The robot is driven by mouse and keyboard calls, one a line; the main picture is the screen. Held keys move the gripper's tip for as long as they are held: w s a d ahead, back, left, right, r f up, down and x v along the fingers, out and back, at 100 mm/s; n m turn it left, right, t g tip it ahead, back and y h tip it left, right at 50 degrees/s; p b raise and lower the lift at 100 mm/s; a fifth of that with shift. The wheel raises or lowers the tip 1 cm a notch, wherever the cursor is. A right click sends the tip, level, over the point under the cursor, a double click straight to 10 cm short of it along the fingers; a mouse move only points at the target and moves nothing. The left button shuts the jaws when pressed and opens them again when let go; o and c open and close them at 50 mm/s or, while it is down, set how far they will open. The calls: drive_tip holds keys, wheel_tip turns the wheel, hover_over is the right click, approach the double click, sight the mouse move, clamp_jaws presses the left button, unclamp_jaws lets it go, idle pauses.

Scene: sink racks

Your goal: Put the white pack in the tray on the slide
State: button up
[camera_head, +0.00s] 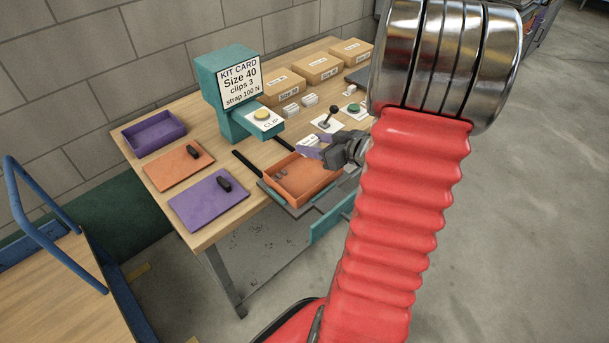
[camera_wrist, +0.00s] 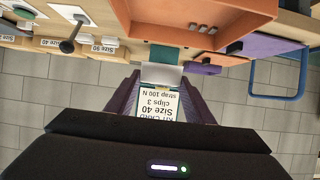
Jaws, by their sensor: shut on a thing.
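My gripper (camera_head: 312,147) has purple fingers and is shut on the white pack (camera_head: 309,138). The pack also shows as a pale block between the fingertips in the wrist view (camera_wrist: 168,76). The orange tray (camera_head: 318,190) sits on the grey slide (camera_head: 290,207) at the table's front edge, with a few small grey clips (camera_head: 281,175) inside. My gripper is near the tray's far right side in the head view, seemingly above it; the exact height is unclear. In the wrist view the tray (camera_wrist: 150,12) is at the top, beyond the fingertips. My arm hides part of the tray's right side.
A teal stand with the kit card (camera_head: 240,83) and a yellow button (camera_head: 262,114) rises behind the tray. A lever (camera_head: 326,121) and green button (camera_head: 353,107) are close by. Boxes (camera_head: 282,85) line the back. Orange and purple mats (camera_head: 207,204) lie left.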

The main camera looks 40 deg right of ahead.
hover_over(314, 177)
drive_tip(key=shift+w+a+f, duration=0.1)
drive_tip(key=shift+w+f, duration=0.05)
drive_tip(key=shift+f, duration=1.3)
drive_tip(key=shift+w+f, duration=0.1)
drive_tip(key=shift+f, duration=1.35)
drive_tip(key=shift+f, duration=2.05)
drive_tip(key=o, duration=1)
drive_tip(key=shift+f, duration=0.1)
drive_tip(key=shift+o, duration=0.2)
drive_tip(key=shift+s+r, duration=0.2)
drive_tip(key=shift+s, duration=0.05)
drive_tip(key=v, duration=1.1)
drive_tip(key=shift+s+r, duration=0.1)
drive_tip(key=shift+s, duration=0.15)
